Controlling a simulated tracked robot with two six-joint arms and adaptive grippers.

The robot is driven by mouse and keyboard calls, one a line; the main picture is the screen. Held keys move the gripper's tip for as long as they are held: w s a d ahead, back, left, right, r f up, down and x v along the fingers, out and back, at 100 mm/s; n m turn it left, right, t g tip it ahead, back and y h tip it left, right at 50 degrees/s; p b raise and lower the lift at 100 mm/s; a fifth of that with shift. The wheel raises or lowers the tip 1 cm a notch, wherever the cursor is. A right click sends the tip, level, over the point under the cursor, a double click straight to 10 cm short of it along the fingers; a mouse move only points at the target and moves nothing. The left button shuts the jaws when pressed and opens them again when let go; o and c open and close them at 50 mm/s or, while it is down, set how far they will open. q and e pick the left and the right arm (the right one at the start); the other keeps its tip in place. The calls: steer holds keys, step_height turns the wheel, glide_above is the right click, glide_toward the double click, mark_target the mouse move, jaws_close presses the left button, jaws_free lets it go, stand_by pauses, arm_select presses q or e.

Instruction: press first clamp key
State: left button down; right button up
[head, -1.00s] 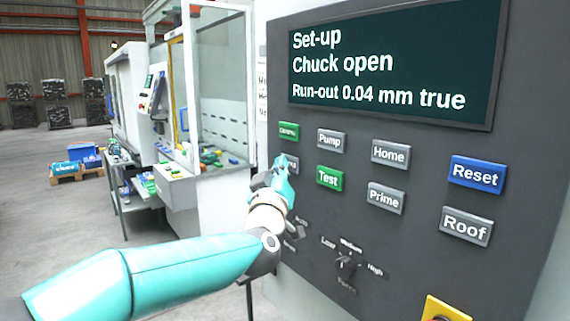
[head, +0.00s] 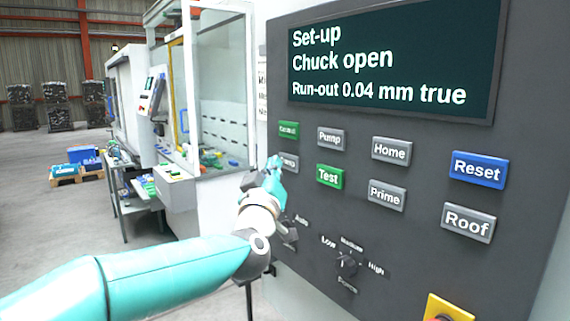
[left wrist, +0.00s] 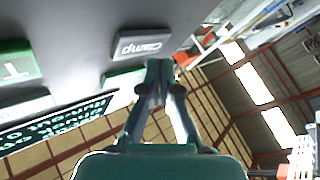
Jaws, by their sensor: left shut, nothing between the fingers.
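The grey Clamp key (head: 290,163) is on the dark control panel, below the green Coolant key (head: 288,130). Its left part is hidden by my left gripper (head: 274,164) in the head view. I cannot tell whether the tips touch the panel. The screen (head: 395,62) reads "Set-up", "Chuck open", "Run-out 0.04 mm true". My right gripper is not in view.
Near the Clamp key are the Pump key (head: 331,139) and the green Test key (head: 330,175). A rotary knob (head: 347,265) sits lower. The Reset key (head: 478,170) and Roof key (head: 468,223) are at the right. Open floor (head: 45,215) lies at the left.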

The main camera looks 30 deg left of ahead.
arm_select(q)
steer(key=shift+s+a+b, duration=0.3)
steer(key=shift+s+b, duration=0.05)
steer(key=shift+s, duration=0.4)
steer(key=shift+s+a+b, duration=0.3)
steer(key=shift+s+a, duration=0.05)
steer(key=shift+s, duration=0.4)
steer(key=shift+s+a+b, duration=0.3)
steer(key=shift+s+b, duration=0.05)
steer(key=shift+s, duration=0.4)
